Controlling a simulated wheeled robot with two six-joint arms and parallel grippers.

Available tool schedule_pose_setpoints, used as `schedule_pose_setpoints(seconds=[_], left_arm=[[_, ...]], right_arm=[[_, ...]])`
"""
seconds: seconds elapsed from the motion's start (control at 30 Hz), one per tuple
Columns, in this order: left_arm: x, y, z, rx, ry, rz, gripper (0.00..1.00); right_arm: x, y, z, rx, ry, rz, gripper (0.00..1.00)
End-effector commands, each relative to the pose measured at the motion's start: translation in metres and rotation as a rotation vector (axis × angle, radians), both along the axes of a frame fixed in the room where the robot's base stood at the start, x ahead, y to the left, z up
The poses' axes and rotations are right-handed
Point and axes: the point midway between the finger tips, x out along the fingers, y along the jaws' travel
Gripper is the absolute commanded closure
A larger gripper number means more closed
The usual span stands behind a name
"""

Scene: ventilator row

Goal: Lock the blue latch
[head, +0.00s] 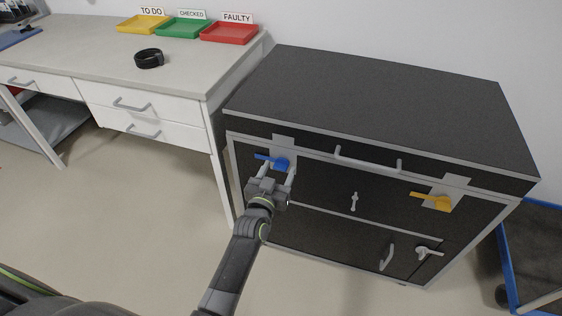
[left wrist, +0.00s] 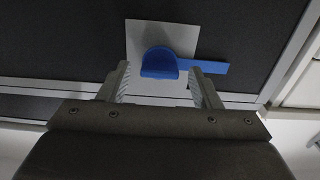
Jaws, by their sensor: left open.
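The blue latch (head: 280,163) is on the upper left front of the dark cabinet, over a pale plate. Its lever points left, nearly level, in the head view. In the left wrist view the latch's rounded knob (left wrist: 160,64) is near the middle, and its lever (left wrist: 212,67) runs to the right. My left gripper (head: 277,170) is open in front of the latch; in the left wrist view its fingers (left wrist: 160,82) stand either side of the knob. One fingertip overlaps the lever; I cannot tell whether it touches. My right gripper is not in view.
The dark cabinet (head: 380,95) also has a yellow latch (head: 434,201), a lid handle (head: 367,163) and smaller grey handles. A desk (head: 90,60) on the left holds yellow, green and red trays and a black coil (head: 149,59). A blue-framed cart (head: 508,265) stands right.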

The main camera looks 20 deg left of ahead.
Motion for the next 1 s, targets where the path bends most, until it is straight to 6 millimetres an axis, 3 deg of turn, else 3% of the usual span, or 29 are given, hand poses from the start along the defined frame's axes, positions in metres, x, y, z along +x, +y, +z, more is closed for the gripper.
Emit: schedule_pose_setpoints(seconds=[0.4,0.83,1.0], left_arm=[[-0.0004,-0.0010,-0.0001,-0.001,0.001,0.000,0.43],[-0.0004,-0.0009,-0.0001,-0.001,0.000,0.000,0.99],[-0.0001,-0.0009,0.0002,0.000,0.000,0.000,1.00]], right_arm=[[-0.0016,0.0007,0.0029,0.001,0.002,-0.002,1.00],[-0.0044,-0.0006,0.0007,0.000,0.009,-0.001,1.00],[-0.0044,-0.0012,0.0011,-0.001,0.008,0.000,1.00]])
